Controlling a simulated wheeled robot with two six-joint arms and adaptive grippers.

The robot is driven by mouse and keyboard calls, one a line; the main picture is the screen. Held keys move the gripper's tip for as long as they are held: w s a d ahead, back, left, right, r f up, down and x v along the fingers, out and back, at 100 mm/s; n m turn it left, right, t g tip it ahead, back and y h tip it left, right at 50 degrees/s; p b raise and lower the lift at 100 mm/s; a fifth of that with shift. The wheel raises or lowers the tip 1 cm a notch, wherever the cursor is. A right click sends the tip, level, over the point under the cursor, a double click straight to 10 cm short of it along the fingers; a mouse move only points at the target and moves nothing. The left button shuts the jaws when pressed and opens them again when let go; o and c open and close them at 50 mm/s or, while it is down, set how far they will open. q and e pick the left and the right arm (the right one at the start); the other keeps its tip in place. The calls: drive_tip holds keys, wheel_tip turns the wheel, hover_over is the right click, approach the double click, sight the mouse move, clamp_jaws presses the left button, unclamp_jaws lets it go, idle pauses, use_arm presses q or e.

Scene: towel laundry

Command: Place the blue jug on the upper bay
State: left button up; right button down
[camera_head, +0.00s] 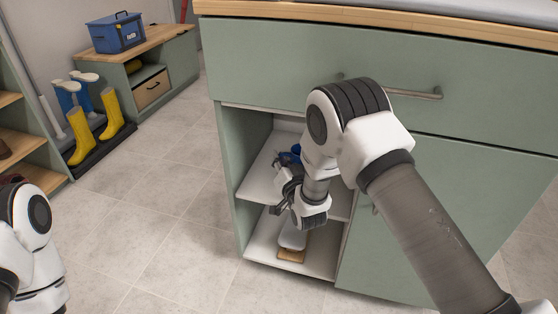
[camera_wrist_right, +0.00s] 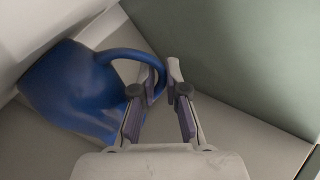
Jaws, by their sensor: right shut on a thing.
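The blue jug (camera_head: 296,149) is inside the upper bay (camera_head: 258,176) of the open green cabinet, mostly hidden by my right arm and gripper. In the right wrist view the jug (camera_wrist_right: 70,88) lies to the left of my fingers, close to the pale wall, with its looped handle reaching between the fingertips. My right gripper (camera_wrist_right: 160,72) is shut on this handle; it also shows in the head view (camera_head: 284,190) at the bay's opening. I cannot tell whether the jug's base rests on the shelf. My left gripper is out of view; only my left arm shows.
Below the shelf is a lower bay (camera_head: 262,248) with a pale item (camera_head: 293,238) and a wooden block (camera_head: 291,256). A closed green door (camera_head: 415,240) borders the opening on the right. A drawer handle (camera_head: 415,93) sticks out above. The tiled floor to the left is clear.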

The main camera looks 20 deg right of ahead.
drive_tip(key=c, duration=1.2)
unclamp_jaws()
drive_tip(key=shift+r, duration=0.1)
drive_tip(key=shift+s+p, duration=0.4)
drive_tip(key=s+p, duration=0.4)
drive_tip(key=s, duration=0.7)
drive_tip(key=shift+s+d, duration=0.15)
drive_tip(key=shift+d, duration=0.05)
